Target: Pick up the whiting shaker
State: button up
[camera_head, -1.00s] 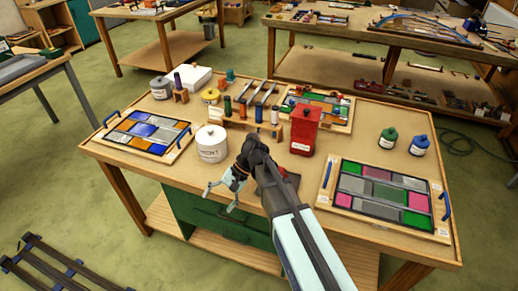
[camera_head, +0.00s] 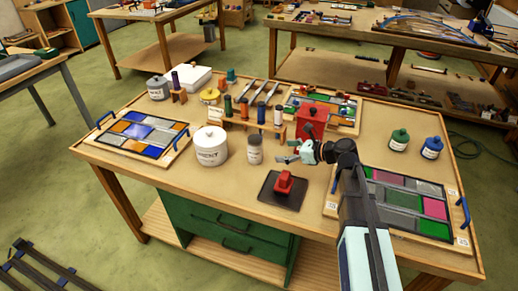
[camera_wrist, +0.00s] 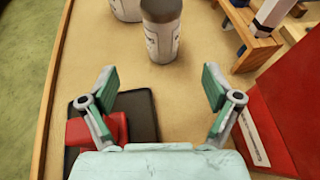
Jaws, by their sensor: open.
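The whiting shaker is most likely the small grey cylinder (camera_head: 255,149) with a darker top and a pale label, too small to read. It stands upright on the table, right of the white cement pot (camera_head: 210,146).
A dark plate with a red-handled block (camera_head: 284,184) lies in front of the shaker. A red box (camera_head: 311,121) stands close behind my gripper. A wooden rack (camera_head: 244,122) is behind the shaker. A glass panel (camera_head: 408,200) lies at right.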

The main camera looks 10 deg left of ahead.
aim_at(261, 150)
jog(key=p+x, duration=0.1)
jog(key=x, duration=0.7)
jog(key=shift+a+f+p, duration=0.15)
jog(key=shift+a+p, duration=0.05)
jog(key=shift+p, duration=0.2)
jog(key=x, duration=0.1)
jog(key=p+x, duration=0.1)
jog(key=x, duration=0.1)
jog(key=p+x, duration=0.1)
jog(key=shift+w+a, duration=0.1)
jog(key=shift+w, duration=0.2)
jog(key=shift+a+f, duration=0.3)
jog(key=shift+a, duration=0.1)
jog(key=c, duration=1.5)
